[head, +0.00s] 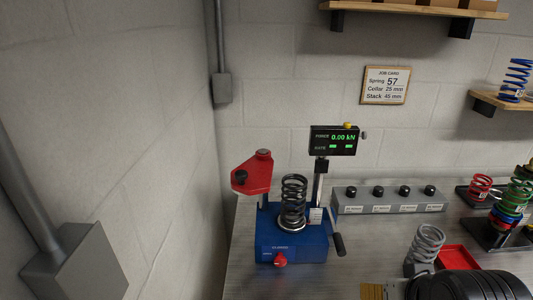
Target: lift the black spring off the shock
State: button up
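A black coil spring (293,188) stands upright on the blue dyno base (277,247), with a silvery ring around its foot. The dyno's red arm (253,176) is to the left of the spring and does not cover its top. A colourful shock assembly (511,205) with green, red and blue parts stands on a black stand at the right edge, partly cut off. I see no black spring on that assembly. My gripper's fingers do not show in the head view.
A grey spring (427,241) stands near a red tray (458,258). A dark ribbed form (470,287) fills the bottom right. A grey box with black knobs (388,202) and a display (333,141) reading 0.00 kN are behind. A job card (385,85) reads Spring 57.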

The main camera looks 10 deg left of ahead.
aim_at(288, 209)
jog(key=i+l+u, duration=0.1)
jog(key=u, duration=0.3)
jog(key=l+u, duration=0.4)
jog(key=i+j, duration=0.05)
